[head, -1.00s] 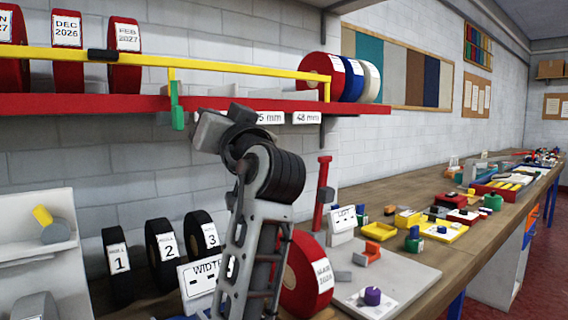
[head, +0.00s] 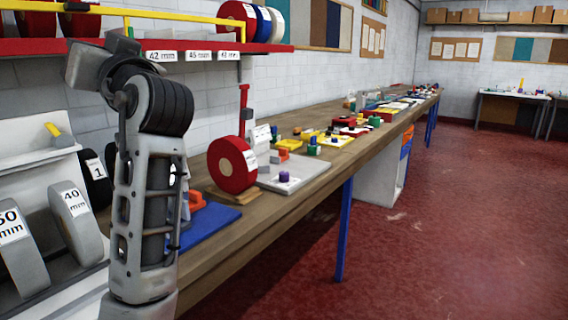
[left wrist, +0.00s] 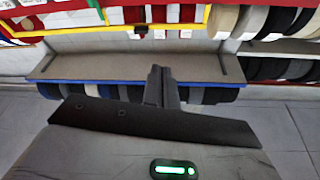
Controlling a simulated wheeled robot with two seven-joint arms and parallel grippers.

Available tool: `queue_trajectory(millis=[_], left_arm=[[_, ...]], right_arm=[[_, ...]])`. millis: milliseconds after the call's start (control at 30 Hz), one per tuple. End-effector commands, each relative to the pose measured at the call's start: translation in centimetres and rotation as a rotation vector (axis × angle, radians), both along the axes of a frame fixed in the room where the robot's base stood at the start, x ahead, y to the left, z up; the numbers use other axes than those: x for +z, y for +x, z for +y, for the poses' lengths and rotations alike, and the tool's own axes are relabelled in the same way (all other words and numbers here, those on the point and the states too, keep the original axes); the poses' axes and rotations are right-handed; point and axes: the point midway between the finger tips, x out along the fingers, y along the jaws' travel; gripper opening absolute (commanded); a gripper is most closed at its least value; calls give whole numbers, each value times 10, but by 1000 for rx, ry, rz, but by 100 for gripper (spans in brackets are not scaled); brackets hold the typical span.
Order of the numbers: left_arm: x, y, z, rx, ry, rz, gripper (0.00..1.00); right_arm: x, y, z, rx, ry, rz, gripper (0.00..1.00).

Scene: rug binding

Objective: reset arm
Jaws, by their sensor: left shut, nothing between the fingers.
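My left gripper (left wrist: 161,86) shows in the left wrist view, with its two dark fingers together and nothing between them. Beyond the fingers is a grey-brown shelf (left wrist: 130,67) with a blue front edge; a gap or touch between them is hard to judge. In the head view one of my arms rises at the left, bent at its top, in front of the workbench (head: 235,225). No gripper fingers can be made out there. My right gripper is in neither view.
A red roll (head: 232,165) stands on the bench beside a grey board (head: 305,175) with small coloured parts. Grey rolls (head: 75,220) stand at the left. A red shelf (head: 200,46) with rolls runs along the wall. The red floor (head: 430,230) at the right is clear.

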Motion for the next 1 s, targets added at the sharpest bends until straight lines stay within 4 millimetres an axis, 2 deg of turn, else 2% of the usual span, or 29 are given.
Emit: queue_trajectory(millis=[167, 367, 467, 567, 667, 700, 767, 800, 867, 900, 967, 1000], left_arm=[[-43, 19, -5, -67, 15, 72, 0], [-101, 37, -12, -163, 25, 160, 0], [-137, 45, -18, -222, 26, 212, 0], [-182, 49, -25, -294, 20, 275, 0], [-243, 47, -35, -391, 2, 357, 0], [-272, 43, -41, -439, -13, 394, 0], [-316, 33, -49, -511, -40, 450, 0], [-345, 23, -55, -561, -64, 485, 0], [-387, 5, -65, -631, -105, 537, 0], [-413, -9, -71, -678, -137, 569, 0], [-450, -35, -80, -745, -194, 616, 0], [-474, -54, -87, -787, -234, 646, 0]], right_arm=[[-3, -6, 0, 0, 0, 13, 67], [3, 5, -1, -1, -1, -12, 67], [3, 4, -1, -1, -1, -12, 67], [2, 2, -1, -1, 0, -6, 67], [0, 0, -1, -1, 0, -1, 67], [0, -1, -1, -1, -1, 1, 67], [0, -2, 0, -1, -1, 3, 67], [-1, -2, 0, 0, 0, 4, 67], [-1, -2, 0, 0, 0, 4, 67], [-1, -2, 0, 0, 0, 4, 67], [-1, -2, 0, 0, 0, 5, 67], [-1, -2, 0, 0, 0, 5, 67]])
